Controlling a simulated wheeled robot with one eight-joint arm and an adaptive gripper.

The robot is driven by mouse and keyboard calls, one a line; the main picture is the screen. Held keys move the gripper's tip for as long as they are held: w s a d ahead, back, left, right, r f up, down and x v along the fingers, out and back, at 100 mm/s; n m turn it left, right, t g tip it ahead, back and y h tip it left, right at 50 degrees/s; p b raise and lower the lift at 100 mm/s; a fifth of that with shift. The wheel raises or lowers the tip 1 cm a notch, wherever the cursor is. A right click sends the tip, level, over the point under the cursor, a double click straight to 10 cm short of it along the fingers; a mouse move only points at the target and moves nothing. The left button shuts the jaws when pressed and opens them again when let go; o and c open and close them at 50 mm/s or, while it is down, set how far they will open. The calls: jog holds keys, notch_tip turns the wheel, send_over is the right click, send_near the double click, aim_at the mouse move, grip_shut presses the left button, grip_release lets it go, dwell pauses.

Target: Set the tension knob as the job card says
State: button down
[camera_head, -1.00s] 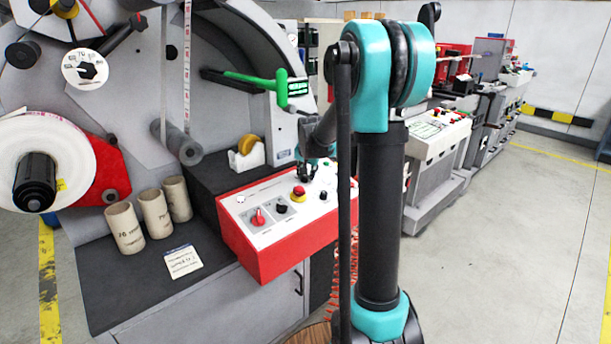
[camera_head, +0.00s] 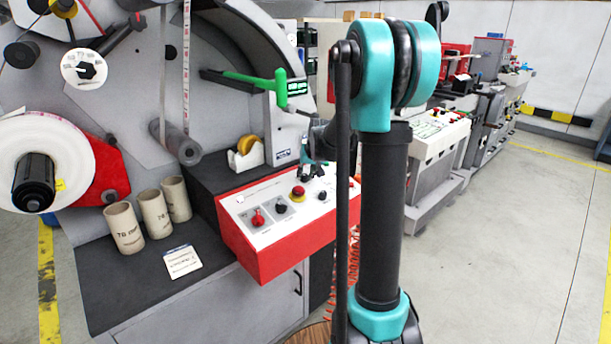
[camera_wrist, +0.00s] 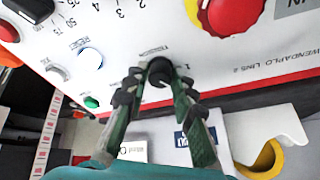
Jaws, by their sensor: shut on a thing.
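The tension knob (camera_wrist: 160,72) is a small round black knob with a white mark, on the white face of the red-edged control panel (camera_head: 277,258). In the wrist view my gripper (camera_wrist: 162,82) has one finger on each side of this knob and is shut on it. In the head view my gripper (camera_head: 312,168) is at the back of the panel, partly behind my arm, and the knob is hidden there. The job card (camera_head: 182,262) lies on the dark bench top at the front; its writing is too small to read.
The panel also bears a red-and-yellow emergency button (camera_head: 298,193), a red switch (camera_head: 258,217) and a black selector (camera_head: 281,208). Several cardboard cores (camera_head: 154,214) stand on the bench at left. A yellow tape roll in a dispenser (camera_head: 247,152) sits behind the panel.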

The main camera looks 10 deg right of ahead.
jog(key=c, duration=1.3)
grip_release()
jog(key=v, duration=1.2)
jog(key=shift+s, duration=0.1)
jog(key=shift+n+g+h, duration=0.6)
jog(key=shift+g, duration=0.3)
jog(key=s+f, duration=0.6)
jog(key=s, duration=0.4)
jog(key=s+a+f, duration=0.1)
jog(key=s+f, duration=0.6)
jog(key=s, duration=0.3)
jog(key=s+a+f, duration=0.1)
jog(key=s+f, duration=0.5)
jog(key=s, duration=0.4)
jog(key=shift+s+a+f, duration=0.1)
jog(key=shift+s+f, duration=0.05)
jog(key=shift+f, duration=0.15)
